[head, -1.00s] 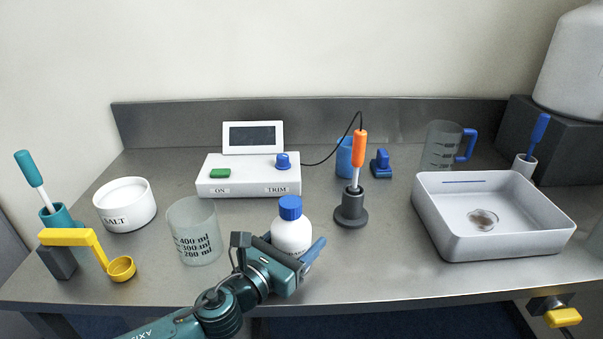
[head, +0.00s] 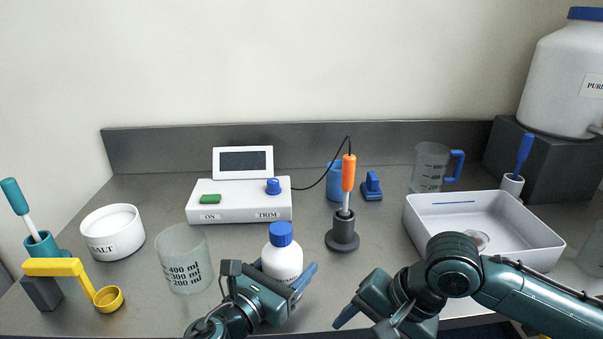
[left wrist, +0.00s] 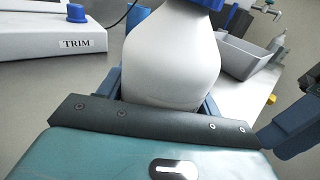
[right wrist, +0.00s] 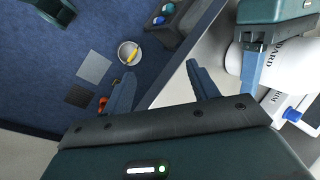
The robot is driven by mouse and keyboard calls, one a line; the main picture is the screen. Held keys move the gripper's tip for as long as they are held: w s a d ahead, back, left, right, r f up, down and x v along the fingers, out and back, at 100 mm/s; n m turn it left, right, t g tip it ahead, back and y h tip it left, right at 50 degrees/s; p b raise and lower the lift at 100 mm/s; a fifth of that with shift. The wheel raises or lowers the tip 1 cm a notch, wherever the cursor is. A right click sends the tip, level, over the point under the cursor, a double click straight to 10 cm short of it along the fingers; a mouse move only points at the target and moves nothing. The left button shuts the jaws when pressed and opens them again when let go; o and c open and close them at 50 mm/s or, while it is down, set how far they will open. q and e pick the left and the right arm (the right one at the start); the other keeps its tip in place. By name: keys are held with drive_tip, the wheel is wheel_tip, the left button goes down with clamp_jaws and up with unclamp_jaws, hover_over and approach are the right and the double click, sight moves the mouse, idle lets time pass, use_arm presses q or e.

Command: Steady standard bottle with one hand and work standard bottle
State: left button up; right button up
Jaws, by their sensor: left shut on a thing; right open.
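The standard bottle is white with a blue cap (head: 281,234) and stands upright near the table's front edge. My left gripper (head: 284,274) is shut on the standard bottle (head: 282,262), low on its body. In the left wrist view, the bottle's white body (left wrist: 172,55) fills the space between the fingers. My right gripper (head: 363,322) is open and empty, to the right of the bottle and apart from it, at the front edge. The right wrist view shows the bottle (right wrist: 285,65) on its right side, beyond the open fingers.
A frosted beaker (head: 184,262) stands left of the bottle. A white meter (head: 238,205) is behind it. An orange probe (head: 348,173) stands in a dark holder (head: 342,236) to the right. A white tray (head: 425,232) lies behind my right arm.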

drive_tip(key=w+a+r+n+h, duration=0.1)
drive_tip(key=w+a+r+n, duration=0.15)
drive_tip(key=r, duration=0.25)
drive_tip(key=w+a+r+n, duration=0.1)
drive_tip(key=w+r+n, duration=0.25)
drive_tip(key=r, duration=0.25)
drive_tip(key=n+t+h, duration=0.2)
drive_tip(key=n, duration=0.5)
approach(284, 228)
drive_tip(key=shift+n, duration=0.3)
drive_tip(key=x, duration=0.9)
drive_tip(key=shift+s+a, duration=0.15)
drive_tip(key=shift+r, duration=0.1)
drive_tip(key=c, duration=1.2)
drive_tip(key=n+g+y, duration=0.1)
drive_tip(key=n, duration=0.2)
drive_tip(key=shift+w+d+n+y, duration=0.2)
drive_tip(key=shift+n+y, duration=0.1)
drive_tip(key=shift+n, duration=0.5)
